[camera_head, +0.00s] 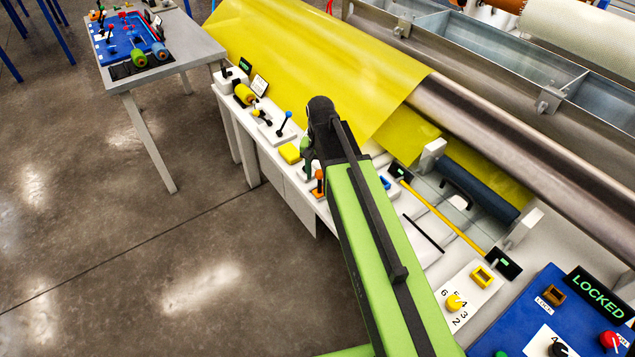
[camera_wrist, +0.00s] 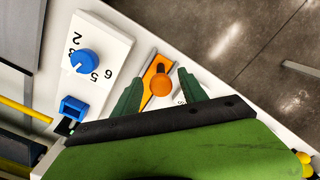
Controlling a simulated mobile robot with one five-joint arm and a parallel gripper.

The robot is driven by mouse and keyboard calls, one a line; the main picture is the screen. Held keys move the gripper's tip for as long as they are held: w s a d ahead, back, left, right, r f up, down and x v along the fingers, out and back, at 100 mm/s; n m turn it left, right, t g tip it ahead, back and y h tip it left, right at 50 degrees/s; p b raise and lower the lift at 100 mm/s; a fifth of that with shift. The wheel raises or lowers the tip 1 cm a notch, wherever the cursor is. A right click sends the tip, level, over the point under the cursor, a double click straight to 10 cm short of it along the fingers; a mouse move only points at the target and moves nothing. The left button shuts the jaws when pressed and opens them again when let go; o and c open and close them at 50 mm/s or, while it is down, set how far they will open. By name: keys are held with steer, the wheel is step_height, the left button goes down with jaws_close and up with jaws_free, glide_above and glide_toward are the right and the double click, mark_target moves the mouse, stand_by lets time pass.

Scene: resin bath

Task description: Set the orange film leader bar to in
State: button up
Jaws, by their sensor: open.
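In the head view a small orange part (camera_head: 318,182) shows beside my arm on the white bench. My gripper (camera_wrist: 163,77) is open, with one green finger on each side of the knob and a visible gap around it. Whether a finger touches the strip I cannot tell. Lettering beside the bar is mostly hidden by the right finger. In the head view my arm hides most of my gripper.
A blue dial (camera_wrist: 83,62) with numbers and a blue square socket piece (camera_wrist: 73,107) lie left of the bar. In the head view a yellow block (camera_head: 289,153) and a blue-tipped lever (camera_head: 284,122) stand nearby. Yellow film (camera_head: 320,60) runs behind.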

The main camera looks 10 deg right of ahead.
jaws_close()
stand_by(0.3)
stand_by(1.1)
